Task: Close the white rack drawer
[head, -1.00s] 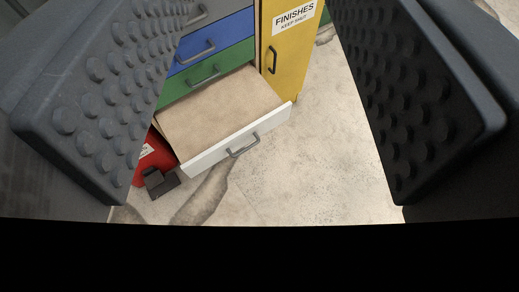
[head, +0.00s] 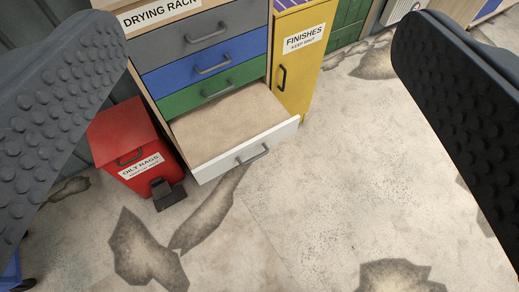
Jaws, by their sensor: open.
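The white rack drawer (head: 225,163) is the lowest drawer of the drying rack and stands pulled out, its tan inside showing empty. Its grey bar handle (head: 252,154) is on the white front. Above it the green (head: 212,91), blue (head: 205,63) and grey (head: 185,40) drawers are shut. My gripper (head: 262,120) is open, with its two dark studded fingers at the left and right of the view. The drawer lies between them in the picture, farther off, and nothing is held.
A red oily rags bin (head: 125,140) with a dark pedal (head: 165,192) stands just left of the drawer. A yellow finishes cabinet (head: 300,60) stands shut to its right. The stained pale floor (head: 320,210) in front is clear.

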